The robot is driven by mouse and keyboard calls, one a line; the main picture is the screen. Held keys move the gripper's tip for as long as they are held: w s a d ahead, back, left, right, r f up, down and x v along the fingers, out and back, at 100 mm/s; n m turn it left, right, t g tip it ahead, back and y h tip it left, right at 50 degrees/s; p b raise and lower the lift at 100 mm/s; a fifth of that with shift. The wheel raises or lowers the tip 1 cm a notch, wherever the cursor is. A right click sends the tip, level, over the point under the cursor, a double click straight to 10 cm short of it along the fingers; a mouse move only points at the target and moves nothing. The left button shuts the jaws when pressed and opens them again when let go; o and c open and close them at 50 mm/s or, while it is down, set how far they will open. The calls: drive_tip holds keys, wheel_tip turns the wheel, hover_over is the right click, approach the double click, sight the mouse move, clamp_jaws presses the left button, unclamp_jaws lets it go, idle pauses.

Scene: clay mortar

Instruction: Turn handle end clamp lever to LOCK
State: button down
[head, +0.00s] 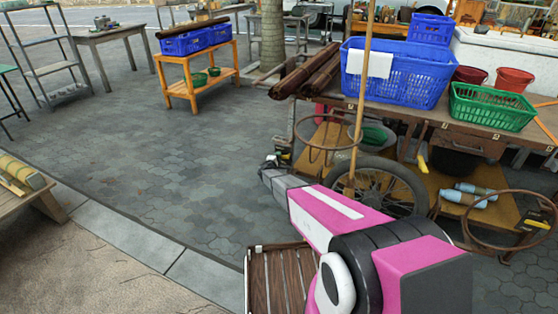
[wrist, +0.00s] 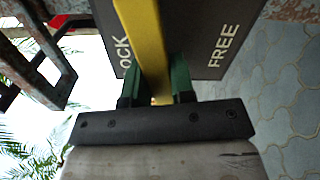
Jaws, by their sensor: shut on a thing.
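The yellow clamp lever (wrist: 143,30) runs down the middle of the wrist view, between the two green fingers of my gripper (wrist: 156,84). My gripper is shut on the lever. Behind the lever is a dark plate (wrist: 196,20) with white lettering. FREE is fully readable to the right of the lever; to the left only "OCK" shows, close beside the lever. In the head view my gripper (head: 272,164) is at the cart's left end, by a small dark clamp (head: 285,158) with a bit of yellow. The lever's position is too small to tell there.
The wooden cart (head: 470,143) carries a blue basket (head: 397,72), a green basket (head: 492,106) and red buckets. A spoked wheel (head: 378,190) and an upright pole (head: 361,100) stand close right of my gripper. Paving (head: 160,150) to the left is clear.

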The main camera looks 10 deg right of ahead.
drive_tip(key=shift+a+r+m, duration=0.1)
drive_tip(key=shift+r+m, duration=0.45)
drive_tip(key=shift+m, duration=0.65)
drive_tip(key=c, duration=1)
unclamp_jaws()
drive_tip(key=shift+o, duration=0.2)
drive_tip(key=shift+s, duration=0.1)
drive_tip(key=v, duration=1)
drive_tip(key=shift+s+a, duration=0.2)
drive_tip(key=shift+s, duration=0.1)
drive_tip(key=shift+r, duration=0.1)
